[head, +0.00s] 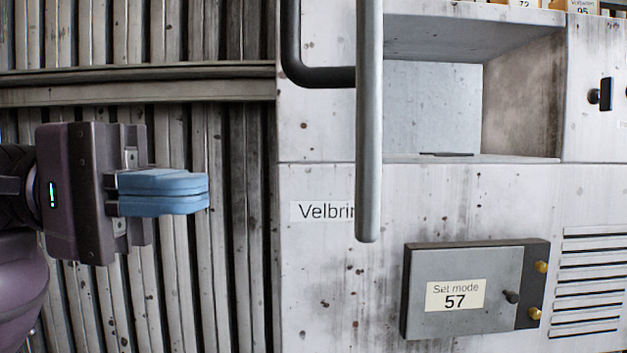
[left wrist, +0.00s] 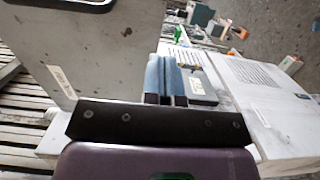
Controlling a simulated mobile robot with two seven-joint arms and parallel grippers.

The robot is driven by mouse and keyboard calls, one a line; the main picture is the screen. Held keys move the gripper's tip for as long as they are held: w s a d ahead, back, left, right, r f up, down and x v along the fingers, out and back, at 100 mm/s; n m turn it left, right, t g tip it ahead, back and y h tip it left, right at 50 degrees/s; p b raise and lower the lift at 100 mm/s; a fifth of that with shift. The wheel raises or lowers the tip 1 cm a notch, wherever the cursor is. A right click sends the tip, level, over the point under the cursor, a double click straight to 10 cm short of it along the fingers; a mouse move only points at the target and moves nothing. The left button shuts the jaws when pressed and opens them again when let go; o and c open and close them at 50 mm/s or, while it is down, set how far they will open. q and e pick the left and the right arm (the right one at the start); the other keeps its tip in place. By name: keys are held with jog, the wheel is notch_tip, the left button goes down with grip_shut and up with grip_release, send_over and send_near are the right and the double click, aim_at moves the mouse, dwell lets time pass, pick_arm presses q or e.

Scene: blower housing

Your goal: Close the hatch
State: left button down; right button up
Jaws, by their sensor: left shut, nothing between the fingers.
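The hatch (head: 368,130) is a grey panel standing open, seen almost edge-on in the head view in front of the housing. A black bar handle (head: 318,76) sticks out from its left face. Behind it the square compartment (head: 432,100) is open and looks empty apart from a thin dark slot on its floor. In the left wrist view the hatch (left wrist: 100,45) is a broad grey face at the left. My left gripper (head: 208,192) is shut and empty, left of the hatch and below its handle, apart from both in the head view. My right gripper is not in view.
A grey box labelled "Set mode 57" (head: 455,310) with brass knobs protrudes below the compartment. A vent grille (head: 588,285) and a black switch (head: 605,94) lie to the right. A ribbed metal wall (head: 235,250) stands behind my left gripper.

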pick_arm(q)
jog(key=s+d+p, duration=0.1)
jog(key=d+p, duration=0.1)
jog(key=d, duration=0.7)
jog(key=shift+s+d, duration=0.25)
jog(key=shift+s, duration=0.1)
jog(key=shift+d, duration=0.15)
